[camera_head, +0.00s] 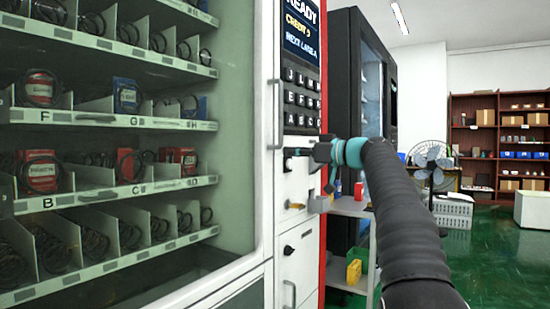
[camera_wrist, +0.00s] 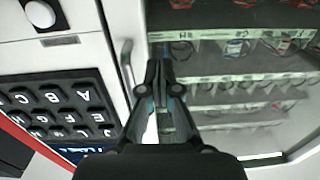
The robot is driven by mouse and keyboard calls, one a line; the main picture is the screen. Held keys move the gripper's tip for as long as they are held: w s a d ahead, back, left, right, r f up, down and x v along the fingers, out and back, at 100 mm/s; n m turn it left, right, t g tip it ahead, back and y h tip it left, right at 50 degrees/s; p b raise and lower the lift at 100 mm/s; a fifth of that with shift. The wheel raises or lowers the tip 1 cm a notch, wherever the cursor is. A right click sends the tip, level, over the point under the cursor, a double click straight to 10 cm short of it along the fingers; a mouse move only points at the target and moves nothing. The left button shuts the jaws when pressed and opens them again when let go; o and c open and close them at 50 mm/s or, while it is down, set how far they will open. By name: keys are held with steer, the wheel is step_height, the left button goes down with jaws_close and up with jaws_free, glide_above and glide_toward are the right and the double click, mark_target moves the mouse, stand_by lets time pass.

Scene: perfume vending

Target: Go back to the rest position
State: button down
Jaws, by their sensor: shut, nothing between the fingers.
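My gripper (camera_head: 300,153) is in front of the vending machine's control panel in the head view, just below the keypad (camera_head: 302,98); I cannot tell whether it touches the panel. In the wrist view my gripper (camera_wrist: 160,75) is shut with nothing visible between its fingers, beside the panel's vertical handle (camera_wrist: 127,68). The keypad also shows in the wrist view (camera_wrist: 55,108), left of the gripper. The display (camera_head: 301,30) above the keypad reads "READY" and "CREDIT 9", with a partly legible line below. My arm hides part of the panel's right side.
The machine's glass front (camera_head: 235,150) covers shelves of red and blue boxes at left. A small grey shelf stand (camera_head: 350,207) with a yellow item is right of the panel. A dark machine (camera_head: 350,60), fan (camera_head: 432,165) and brown shelving (camera_head: 460,140) stand behind. Green floor is open at right.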

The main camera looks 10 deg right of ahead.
steer(key=w+d+f+m+h, duration=0.1)
steer(key=d+f+m+h, duration=0.25)
steer(key=f, duration=0.45)
steer(key=w+d+f+m+h, duration=0.1)
steer(key=d+f+m+h, duration=0.1)
steer(key=f+m, duration=0.4)
steer(key=s+a+f+m+g+h, duration=0.1)
steer(key=s+f+g, duration=0.15)
steer(key=f, duration=0.35)
steer(key=s+f+m+g+h, duration=0.1)
steer(key=s+f, duration=0.3)
steer(key=f, duration=0.1)
steer(key=s+a+f+g+h, duration=0.1)
steer(key=s+f, duration=0.4)
steer(key=s, duration=0.8)
steer(key=s+a+f+n+g+h+p, duration=0.1)
steer(key=s+a+f, duration=0.4)
steer(key=s, duration=0.8)
steer(key=s+a+f+n+g+h, duration=0.1)
steer(key=s+a+f+h, duration=0.2)
steer(key=s, duration=1.1)
steer(key=shift+a+f+h+p, duration=0.35)
steer(key=shift+a+f, duration=0.15)
steer(key=shift+f, duration=1.05)
